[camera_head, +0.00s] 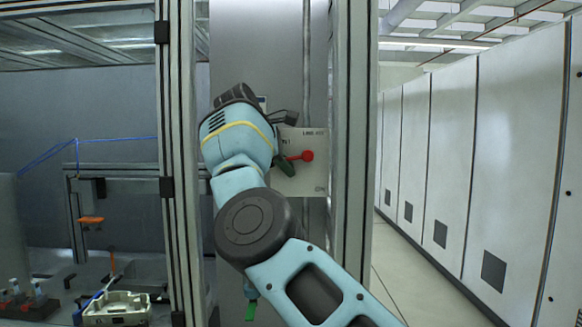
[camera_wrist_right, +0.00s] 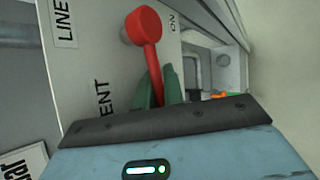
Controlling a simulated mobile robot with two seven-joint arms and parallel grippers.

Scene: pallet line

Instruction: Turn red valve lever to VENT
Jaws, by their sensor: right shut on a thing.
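The red valve lever (camera_head: 307,155) is on a pale plate (camera_head: 312,180) between two upright frame posts. From its round red end, the lever runs left and slightly down to my right gripper (camera_head: 287,164). In the right wrist view, my right gripper (camera_wrist_right: 159,90) has its green fingers shut around the lever's shaft; the red lever (camera_wrist_right: 149,45) shows above them. The plate (camera_wrist_right: 90,60) reads LINE, ENT and ON, the VENT label being partly hidden. The lever points below the VENT lettering in the head view, away from ON. My left gripper is not in view.
A frame post (camera_head: 352,150) stands close right of the plate, another post (camera_head: 180,150) to the left. White cabinets (camera_head: 510,150) line the right side beyond a clear aisle. A pale tray (camera_head: 117,310) sits on the bench at lower left.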

